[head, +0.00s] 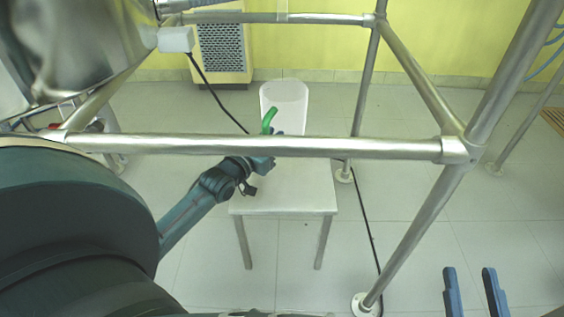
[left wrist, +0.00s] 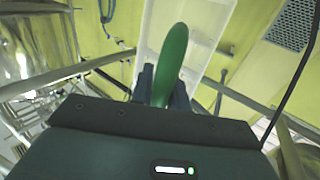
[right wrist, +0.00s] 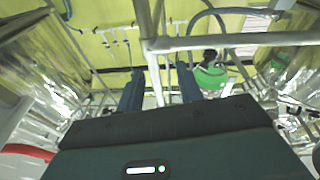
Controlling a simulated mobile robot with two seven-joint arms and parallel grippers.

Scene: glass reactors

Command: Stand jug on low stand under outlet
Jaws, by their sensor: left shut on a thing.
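The white jug (head: 284,97) with a green handle (head: 268,119) is upright above or on the back part of the low white stand (head: 285,202). A horizontal steel bar hides its base, so I cannot tell whether it touches the stand. My left gripper (head: 268,160) is shut on the green handle, partly behind that bar. In the left wrist view the handle (left wrist: 172,62) rises between the fingers (left wrist: 163,90), with the white jug (left wrist: 200,25) behind it. My right gripper (head: 471,290) is open and empty at lower right; its fingers (right wrist: 160,88) stand apart. I cannot make out the outlet.
A steel frame surrounds the stand; its front bar (head: 370,147) crosses above my left gripper. A shiny metal vessel (head: 75,40) is at upper left. A grey-grilled cream unit (head: 222,45) stands by the yellow wall. A black cable (head: 372,235) lies on the tiled floor.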

